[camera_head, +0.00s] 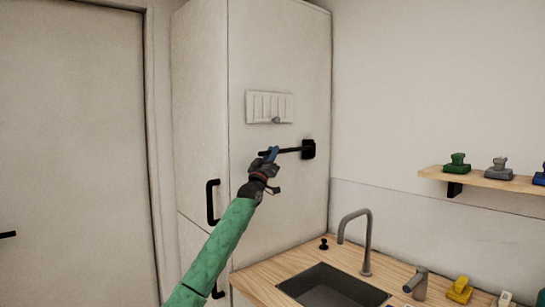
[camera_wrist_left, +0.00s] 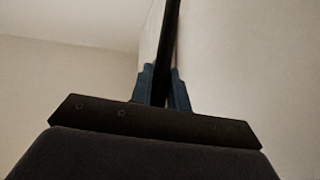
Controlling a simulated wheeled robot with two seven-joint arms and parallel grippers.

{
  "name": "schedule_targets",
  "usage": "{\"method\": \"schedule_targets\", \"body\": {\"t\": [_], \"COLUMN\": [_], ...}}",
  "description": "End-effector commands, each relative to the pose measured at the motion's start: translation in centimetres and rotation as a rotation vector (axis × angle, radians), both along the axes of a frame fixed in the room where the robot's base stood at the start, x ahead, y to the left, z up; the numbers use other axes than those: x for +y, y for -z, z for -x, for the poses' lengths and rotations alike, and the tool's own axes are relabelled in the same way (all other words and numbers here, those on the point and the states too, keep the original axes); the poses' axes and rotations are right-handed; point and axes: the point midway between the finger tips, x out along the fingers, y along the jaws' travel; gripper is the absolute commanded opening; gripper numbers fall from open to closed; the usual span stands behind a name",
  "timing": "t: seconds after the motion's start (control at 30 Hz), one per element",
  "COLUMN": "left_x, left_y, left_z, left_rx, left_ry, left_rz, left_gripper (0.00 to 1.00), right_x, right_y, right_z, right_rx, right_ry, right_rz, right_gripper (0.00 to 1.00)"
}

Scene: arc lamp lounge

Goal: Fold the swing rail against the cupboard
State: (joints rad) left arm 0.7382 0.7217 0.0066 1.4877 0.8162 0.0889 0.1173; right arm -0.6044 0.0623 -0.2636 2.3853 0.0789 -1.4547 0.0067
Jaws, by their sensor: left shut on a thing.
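The swing rail (camera_head: 290,150) is a thin black bar on a black wall bracket (camera_head: 309,149), fixed to the side of the tall off-white cupboard (camera_head: 285,50). In the head view it runs left from the bracket, nearly level. I cannot tell how far its free end stands off the panel. My left gripper (camera_head: 269,154) is shut on the rail near its free end. In the left wrist view the dark rail (camera_wrist_left: 172,30) runs up from between the blue fingers of my left gripper (camera_wrist_left: 163,90). The fingers hide part of it. My right gripper is not in view.
A pale slotted panel (camera_head: 269,106) with a small knob sits on the cupboard side above the rail. Below is a wooden counter (camera_head: 263,279) with a sink (camera_head: 332,288) and a tall faucet (camera_head: 368,240). A shelf (camera_head: 480,179) with colored stamp-like objects is at right.

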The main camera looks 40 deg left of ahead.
Motion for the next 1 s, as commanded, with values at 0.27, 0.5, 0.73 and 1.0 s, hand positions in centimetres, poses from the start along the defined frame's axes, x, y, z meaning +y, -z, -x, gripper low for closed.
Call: {"method": "schedule_targets", "body": {"t": [0.27,0.5,0.73,1.0], "left_x": [0.0,0.0,0.0,-0.1], "left_y": [-0.1,-0.1,0.0,1.5], "left_z": [0.0,0.0,0.0,1.1], "left_rx": [0.000,0.000,0.000,0.001], "left_ry": [0.001,0.001,0.001,0.002], "left_rz": [-0.001,-0.001,0.000,0.001], "left_gripper": [0.00,0.39,0.39,0.39], "right_x": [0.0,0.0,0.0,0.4], "right_y": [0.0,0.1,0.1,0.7], "right_z": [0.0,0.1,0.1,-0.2], "right_rx": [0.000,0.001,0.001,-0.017], "right_ry": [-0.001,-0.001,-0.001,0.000], "right_rz": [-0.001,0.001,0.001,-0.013], "right_gripper": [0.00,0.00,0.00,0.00]}}
